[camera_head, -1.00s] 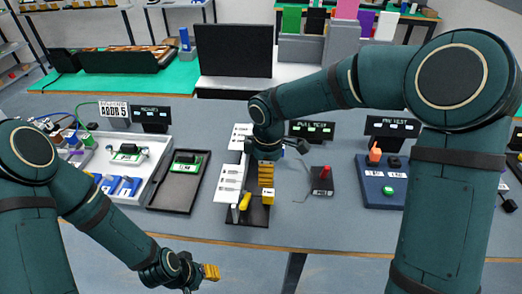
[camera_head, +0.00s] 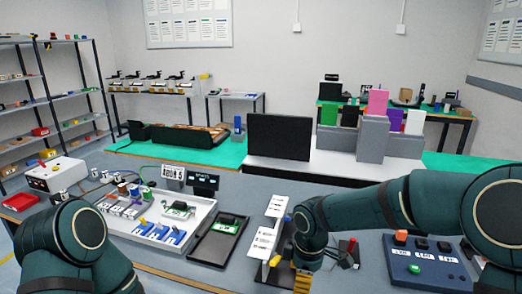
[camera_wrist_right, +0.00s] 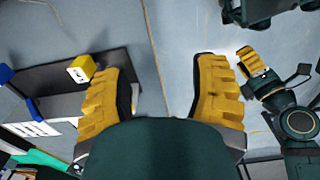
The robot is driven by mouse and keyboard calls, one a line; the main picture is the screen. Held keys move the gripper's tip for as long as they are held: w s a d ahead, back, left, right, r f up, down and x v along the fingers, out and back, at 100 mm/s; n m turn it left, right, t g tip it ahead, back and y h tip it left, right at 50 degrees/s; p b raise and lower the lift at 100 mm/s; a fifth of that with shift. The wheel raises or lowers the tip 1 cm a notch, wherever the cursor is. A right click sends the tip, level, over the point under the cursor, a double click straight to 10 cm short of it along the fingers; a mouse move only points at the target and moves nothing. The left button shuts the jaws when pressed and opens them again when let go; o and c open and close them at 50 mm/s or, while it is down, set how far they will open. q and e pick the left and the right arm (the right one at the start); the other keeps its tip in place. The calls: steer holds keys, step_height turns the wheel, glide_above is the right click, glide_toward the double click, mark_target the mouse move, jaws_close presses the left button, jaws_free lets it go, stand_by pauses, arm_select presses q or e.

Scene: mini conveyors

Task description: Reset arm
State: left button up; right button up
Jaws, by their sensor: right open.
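My right gripper (camera_wrist_right: 162,95) is open in the right wrist view, its yellow ribbed fingers wide apart with nothing between them. In the head view the right gripper (camera_head: 303,281) is at the bottom edge, beside a stand with white labelled plates (camera_head: 262,243). My left arm (camera_head: 78,240) is at the lower left of the head view, its gripper out of that frame. The left gripper's yellow finger (camera_wrist_right: 248,62) shows at the upper right of the right wrist view; whether it is open or shut is unclear.
A white tray of parts (camera_head: 203,217) and a black tray with a green board (camera_head: 205,249) lie left of the right gripper. A blue button box (camera_head: 430,270) stands right. A black monitor (camera_head: 280,137) and colored blocks stand behind. Shelves line the left wall.

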arm_select(q)
steer(key=shift+w, duration=0.35)
arm_select(e)
steer(key=s+f+m+y, duration=0.1)
steer(key=s+f+m, duration=0.7)
steer(key=f, duration=0.3)
steer(key=s+f+m+t+y, duration=0.1)
steer(key=s+f+m+y, duration=0.1)
steer(key=s+f+m, duration=0.6)
step_height(320, 180, down, 4)
steer(key=shift+a+r+t+y, duration=0.25)
steer(key=shift+t+y, duration=0.05)
